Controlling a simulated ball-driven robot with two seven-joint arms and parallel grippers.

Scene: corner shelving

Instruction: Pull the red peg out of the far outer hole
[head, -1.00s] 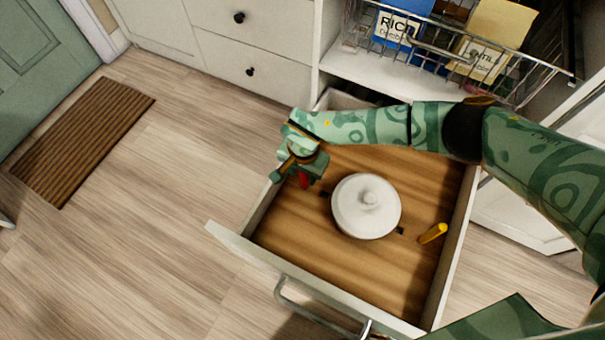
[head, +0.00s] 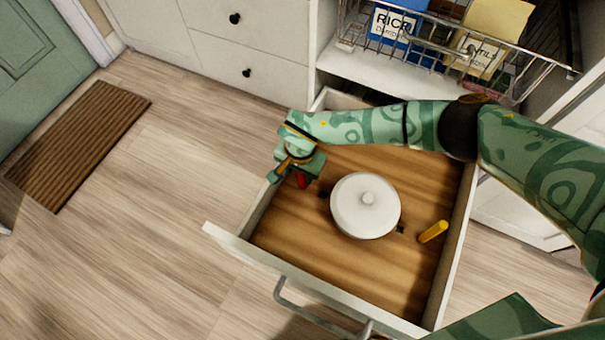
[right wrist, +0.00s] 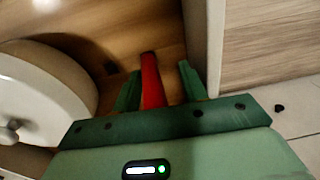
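The red peg (head: 302,181) stands at the left side of the open drawer's wooden board (head: 290,225), partly hidden under my right gripper (head: 297,175). In the right wrist view the red peg (right wrist: 151,80) is between the two green fingers of the right gripper (right wrist: 158,88). The left finger is close beside it, and a gap shows between it and the right finger. The peg's foot and its hole are not clear. My left gripper is not in view.
A white lidded pot (head: 365,207) stands mid-board, with a dark hole (head: 401,228) to its right and another (head: 324,194) to its left. A yellow peg (head: 433,232) is at the right. Drawer walls (head: 262,212) surround the board. A wire basket (head: 450,45) is behind.

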